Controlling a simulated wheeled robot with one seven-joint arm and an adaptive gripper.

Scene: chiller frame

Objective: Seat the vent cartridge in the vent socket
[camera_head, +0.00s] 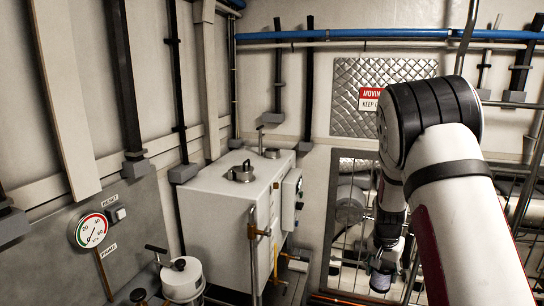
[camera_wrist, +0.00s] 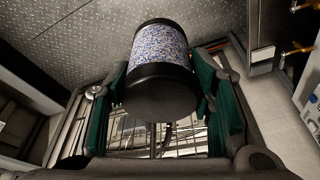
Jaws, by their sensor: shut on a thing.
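The vent cartridge is a short cylinder with a blue-and-white speckled band and black ends. It fills the upper middle of the wrist view (camera_wrist: 160,48) and shows small at lower right in the head view (camera_head: 380,281). My gripper (camera_wrist: 162,95) has its two green-padded fingers closed against the cartridge's left and right sides. In the head view my gripper (camera_head: 384,262) hangs low, in front of the barred opening, right of the white cabinet. I cannot make out for sure which fitting is the vent socket. The cartridge hides part of what lies behind it.
The white cabinet (camera_head: 218,212) carries two round metal fittings (camera_head: 241,173) on top and has upright pipes at its front. A white canister (camera_head: 182,278) and a pressure gauge (camera_head: 92,230) stand at left. A barred opening (camera_head: 350,205) is behind my arm.

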